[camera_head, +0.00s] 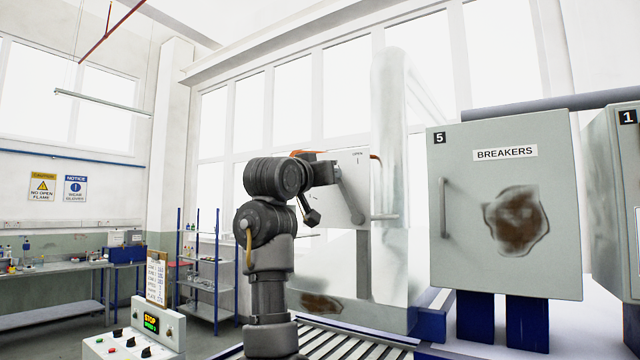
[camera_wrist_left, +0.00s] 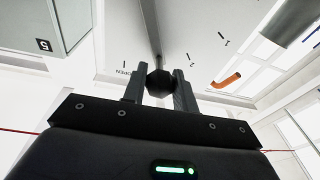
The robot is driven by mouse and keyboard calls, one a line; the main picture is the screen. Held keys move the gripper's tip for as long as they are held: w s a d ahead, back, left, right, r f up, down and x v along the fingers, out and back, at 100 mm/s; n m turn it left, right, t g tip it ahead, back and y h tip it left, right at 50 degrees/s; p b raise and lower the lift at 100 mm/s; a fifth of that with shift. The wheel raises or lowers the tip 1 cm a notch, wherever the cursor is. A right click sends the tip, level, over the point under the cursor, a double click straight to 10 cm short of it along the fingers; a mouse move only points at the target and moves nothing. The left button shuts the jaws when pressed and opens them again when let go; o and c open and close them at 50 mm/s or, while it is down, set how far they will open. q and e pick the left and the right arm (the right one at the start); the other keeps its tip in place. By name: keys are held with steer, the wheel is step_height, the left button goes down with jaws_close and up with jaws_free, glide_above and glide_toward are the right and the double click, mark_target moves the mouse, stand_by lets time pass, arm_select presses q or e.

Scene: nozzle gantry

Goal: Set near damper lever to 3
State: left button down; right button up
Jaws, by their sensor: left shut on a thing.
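The damper lever (camera_head: 350,203) is a grey bar on a white panel (camera_head: 352,172). In the head view it rises from its lower end and leans a little left. My left gripper (camera_head: 331,172) is at its upper end, partly hidden by my wrist. In the left wrist view, the two fingers (camera_wrist_left: 159,88) close around the lever's black faceted knob (camera_wrist_left: 159,80), and the lever bar (camera_wrist_left: 150,30) runs away from it. The panel has tick marks and the word OPEN, upside down in the wrist view. My right gripper is not in view.
A grey cabinet (camera_head: 505,250) marked 5 and BREAKERS stands right of the panel, with another cabinet (camera_head: 612,190) marked 1 beyond. An orange part (camera_wrist_left: 226,81) lies near the panel's edge. A console (camera_head: 135,335) with knobs stands at lower left. Rollers (camera_head: 345,345) run below.

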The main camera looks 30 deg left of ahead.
arm_select(q)
steer(key=shift+d, duration=0.25)
steer(key=shift+m, duration=0.3)
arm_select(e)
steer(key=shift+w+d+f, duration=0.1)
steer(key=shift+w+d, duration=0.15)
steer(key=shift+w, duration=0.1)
arm_select(q)
steer(key=shift+f, duration=0.1)
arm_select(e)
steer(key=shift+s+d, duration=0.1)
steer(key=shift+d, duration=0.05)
arm_select(q)
steer(key=c, duration=1.1)
jaws_free()
steer(key=shift+w+d, duration=0.1)
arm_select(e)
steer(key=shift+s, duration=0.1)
